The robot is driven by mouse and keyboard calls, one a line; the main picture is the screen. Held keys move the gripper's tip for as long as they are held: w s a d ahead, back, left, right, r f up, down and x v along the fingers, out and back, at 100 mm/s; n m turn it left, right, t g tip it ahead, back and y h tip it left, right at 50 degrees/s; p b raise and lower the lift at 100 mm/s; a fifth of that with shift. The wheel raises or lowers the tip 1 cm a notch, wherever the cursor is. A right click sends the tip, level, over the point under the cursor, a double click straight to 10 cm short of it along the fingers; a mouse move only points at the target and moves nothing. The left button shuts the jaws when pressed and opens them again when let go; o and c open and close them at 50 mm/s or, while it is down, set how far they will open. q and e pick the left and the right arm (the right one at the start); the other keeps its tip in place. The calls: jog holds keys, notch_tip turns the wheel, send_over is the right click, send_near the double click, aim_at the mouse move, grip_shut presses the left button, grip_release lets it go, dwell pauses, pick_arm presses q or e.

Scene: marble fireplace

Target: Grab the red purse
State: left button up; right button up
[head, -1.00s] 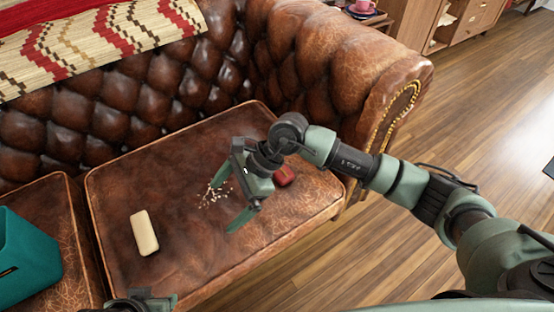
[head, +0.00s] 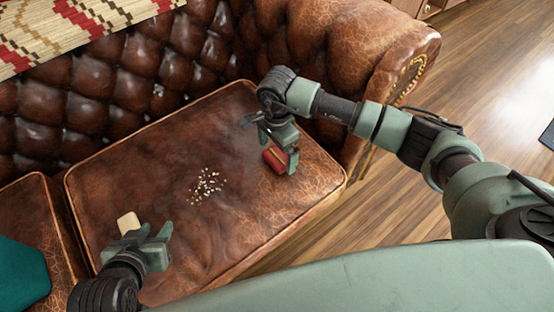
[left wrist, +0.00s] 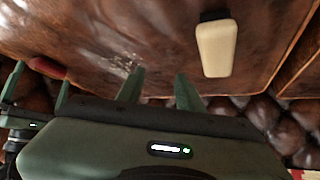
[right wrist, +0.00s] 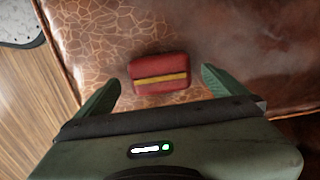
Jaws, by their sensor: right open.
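The red purse (head: 276,158) is small, with a yellow stripe, and lies on the brown leather seat cushion near its right end. It shows whole in the right wrist view (right wrist: 159,73), lying between and just beyond the fingertips of my right gripper (right wrist: 158,83), which is open and empty. In the head view my right gripper (head: 278,152) is above the purse and partly covers it. In the left wrist view only part of the purse (left wrist: 47,67) shows. My left gripper (head: 149,236) is open and empty over the cushion's front left.
A cream block-like object (head: 128,222) lies on the cushion beside my left gripper, partly hidden; it is clear in the left wrist view (left wrist: 216,48). Pale crumbs (head: 206,186) are scattered mid-cushion. A teal object (head: 22,272) is at the left. The sofa arm (head: 385,45) rises behind my right arm.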

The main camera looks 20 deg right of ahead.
jog(key=shift+f, duration=0.8)
jog(key=c, duration=1.5)
jog(key=shift+o, duration=0.2)
